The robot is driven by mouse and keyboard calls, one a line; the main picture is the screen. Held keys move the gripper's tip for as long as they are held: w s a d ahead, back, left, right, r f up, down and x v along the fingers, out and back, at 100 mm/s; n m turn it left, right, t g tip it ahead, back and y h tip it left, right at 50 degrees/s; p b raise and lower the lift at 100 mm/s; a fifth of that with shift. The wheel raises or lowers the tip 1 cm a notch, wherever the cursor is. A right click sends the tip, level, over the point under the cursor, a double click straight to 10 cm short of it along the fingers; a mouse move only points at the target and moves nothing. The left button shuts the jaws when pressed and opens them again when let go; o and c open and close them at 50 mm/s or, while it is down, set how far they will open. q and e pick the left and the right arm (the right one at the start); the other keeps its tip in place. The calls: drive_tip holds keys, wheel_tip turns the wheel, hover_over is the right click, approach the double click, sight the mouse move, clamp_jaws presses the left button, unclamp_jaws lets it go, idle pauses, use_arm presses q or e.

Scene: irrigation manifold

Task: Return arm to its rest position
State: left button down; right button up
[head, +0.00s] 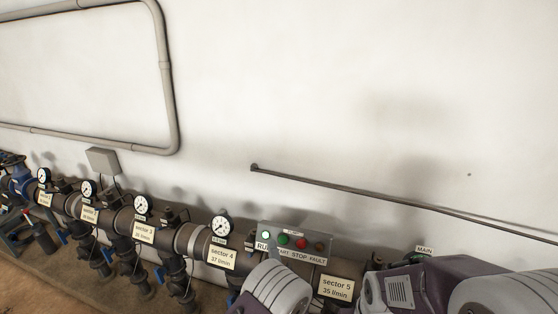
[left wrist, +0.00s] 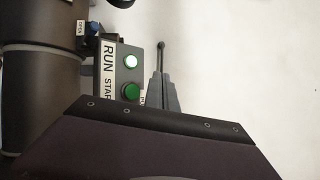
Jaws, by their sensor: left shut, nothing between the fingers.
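My left gripper (left wrist: 161,46) shows in the left wrist view as narrow grey fingers, closed together with nothing between them. It stands just right of the control box (left wrist: 129,66) in that picture; whether it touches the box I cannot tell. In the head view, purple and pale grey parts of my own arm fill the bottom right, and the fingers are not clearly visible there. The control box also shows in the head view (head: 292,230), just beyond these parts. Its RUN lamp (head: 265,235) glows. My right gripper is in neither view.
A dark manifold pipe with pressure gauges (head: 221,225), blue-handled valves and sector labels (head: 222,257) runs along the wall's foot. The sector 5 label (head: 336,288) is close to my arm. A thin rail (head: 380,191) crosses the wall.

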use_arm(q)
drive_tip(key=w+a+r+n+y, duration=0.3)
drive_tip(key=a+r+n+y, duration=0.2)
drive_tip(key=a+r, duration=0.4)
drive_tip(key=s+a+r+n+g+y, duration=0.2)
drive_tip(key=s+a+n+g+y, duration=0.25)
drive_tip(key=a, duration=0.65)
drive_tip(key=s+a+r+n+g+y, duration=0.2)
drive_tip(key=s+a+n+g, duration=0.25)
drive_tip(key=a+g, duration=0.4)
drive_tip(key=s+a+f+n+g+h, duration=0.25)
drive_tip(key=s+f+g+h, duration=0.2)
drive_tip(key=s, duration=0.55)
drive_tip(key=s+a+f+n+g+h, duration=0.1)
drive_tip(key=s+f+n+g+h, duration=0.3)
drive_tip(key=s, duration=0.6)
drive_tip(key=d+f+m+t+h, duration=0.1)
drive_tip(key=d+f+t+h, duration=0.1)
drive_tip(key=d, duration=0.5)
drive_tip(key=w+d+f+m+t+h, duration=0.1)
drive_tip(key=d+f+m+h, duration=0.1)
drive_tip(key=d+f+h, duration=0.3)
drive_tip(key=d, duration=0.3)
drive_tip(key=shift+w+d+t, duration=0.2)
drive_tip(key=shift+t, duration=0.15)
